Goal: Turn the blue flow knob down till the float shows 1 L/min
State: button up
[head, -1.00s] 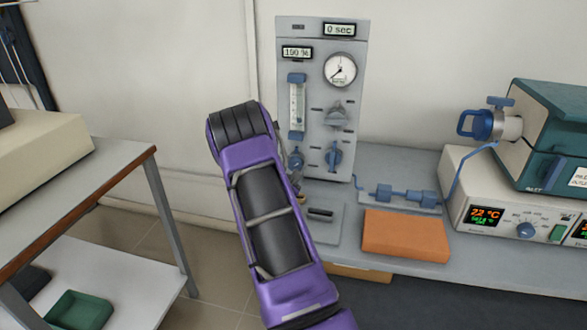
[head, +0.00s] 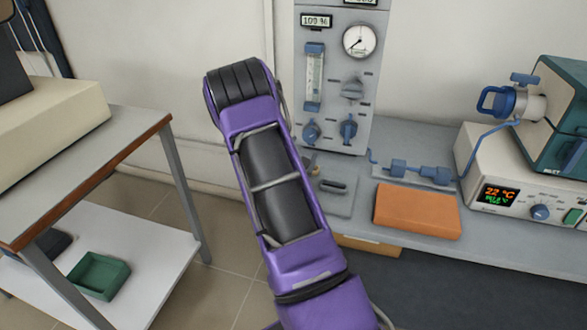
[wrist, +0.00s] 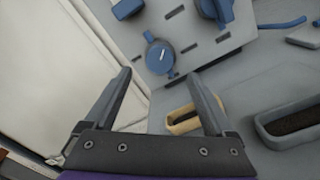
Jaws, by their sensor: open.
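The grey flow panel (head: 333,30) stands at the back of the bench. Its flow tube (head: 314,78) has blue end fittings; the float's reading is too small to tell. A blue knob (head: 311,132) sits below the tube, with another blue knob (head: 348,130) to its right. In the wrist view, a round blue knob (wrist: 160,57) with a white pointer mark lies just beyond the fingertips, between their lines. My gripper (wrist: 160,78) is open and empty, apart from that knob. In the head view my purple arm hides most of the gripper.
An orange block (head: 418,210) and blue inline fittings (head: 420,172) lie on the bench right of the panel. A furnace (head: 560,110) stands further right. A side table (head: 100,165) is at left, with a floor gap between.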

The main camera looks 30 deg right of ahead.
aim_at(309, 137)
jog(key=v, duration=1)
jog(key=shift+s+a, duration=0.1)
jog(key=shift+a, duration=0.1)
jog(key=shift+p, duration=0.35)
dwell(0.9)
jog(key=n, duration=0.1)
jog(key=f+n+p, duration=0.1)
jog(key=n, duration=0.1)
jog(key=shift+s+a, duration=0.1)
jog(key=shift+a, duration=0.05)
jog(key=shift+n+p, duration=0.65)
jog(key=shift+n, duration=0.35)
jog(key=shift+r+n+p, duration=0.15)
jog(key=shift+n+p, duration=0.2)
jog(key=shift+n, duration=0.45)
jog(key=shift+r+n+p, duration=0.35)
jog(key=shift+r+n, duration=0.05)
jog(key=shift+n, duration=0.6)
jog(key=b+x, duration=0.2)
jog(key=x, duration=1.5)
jog(key=shift+w+d, duration=0.2)
